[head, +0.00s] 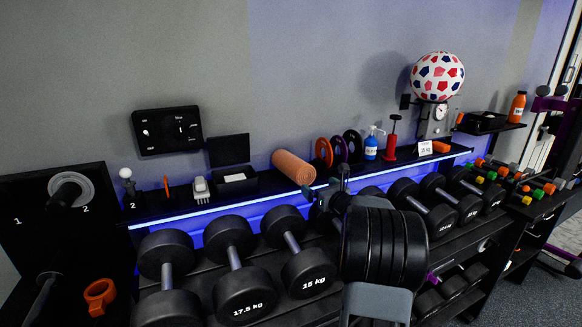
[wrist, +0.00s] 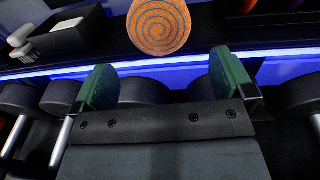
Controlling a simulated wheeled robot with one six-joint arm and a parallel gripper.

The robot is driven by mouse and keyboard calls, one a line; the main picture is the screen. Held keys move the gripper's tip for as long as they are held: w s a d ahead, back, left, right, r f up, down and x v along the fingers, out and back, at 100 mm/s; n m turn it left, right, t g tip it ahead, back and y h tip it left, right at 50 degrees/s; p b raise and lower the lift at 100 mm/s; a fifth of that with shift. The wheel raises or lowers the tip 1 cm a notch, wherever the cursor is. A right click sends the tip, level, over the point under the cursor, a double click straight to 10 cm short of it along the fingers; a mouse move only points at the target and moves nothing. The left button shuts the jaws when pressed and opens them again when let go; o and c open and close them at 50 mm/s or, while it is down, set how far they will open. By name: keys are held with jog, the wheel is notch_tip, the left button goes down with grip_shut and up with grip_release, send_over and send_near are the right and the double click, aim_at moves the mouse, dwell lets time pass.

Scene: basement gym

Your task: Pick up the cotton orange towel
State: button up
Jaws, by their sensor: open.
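The orange towel (head: 293,166) is rolled into a cylinder and lies on the narrow black shelf above the dumbbells. In the wrist view its spiral end (wrist: 159,26) faces me at the top middle. My gripper (wrist: 168,82) is open, with two green-padded fingers apart and nothing between them. The towel is beyond the fingertips, past the shelf's lit front edge. In the head view my arm rises at the middle right, and the gripper end (head: 343,180) is just right of the towel, partly hidden by my own arm.
Left of the towel is a black tray (head: 234,181); right of it are upright weight discs (head: 324,152), a blue bottle (head: 371,146) and a red pump (head: 392,136). A blue-lit shelf edge (head: 220,207) runs above large dumbbells (head: 236,262). A ball (head: 437,76) sits higher right.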

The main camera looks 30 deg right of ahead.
aim_at(307, 176)
jog(key=w+p, duration=0.1)
jog(key=w, duration=0.4)
jog(key=shift+d, duration=0.1)
jog(key=w+p, duration=0.1)
jog(key=w, duration=0.1)
jog(key=w+p, duration=0.1)
jog(key=w, duration=0.1)
jog(key=shift+w+d+r+p, duration=0.1)
jog(key=shift+w+r+p, duration=0.1)
jog(key=shift+w+p, duration=0.1)
jog(key=shift+w+f, duration=0.1)
jog(key=shift+w, duration=0.3)
jog(key=shift+c, duration=0.5)
jog(key=c, duration=0.7)
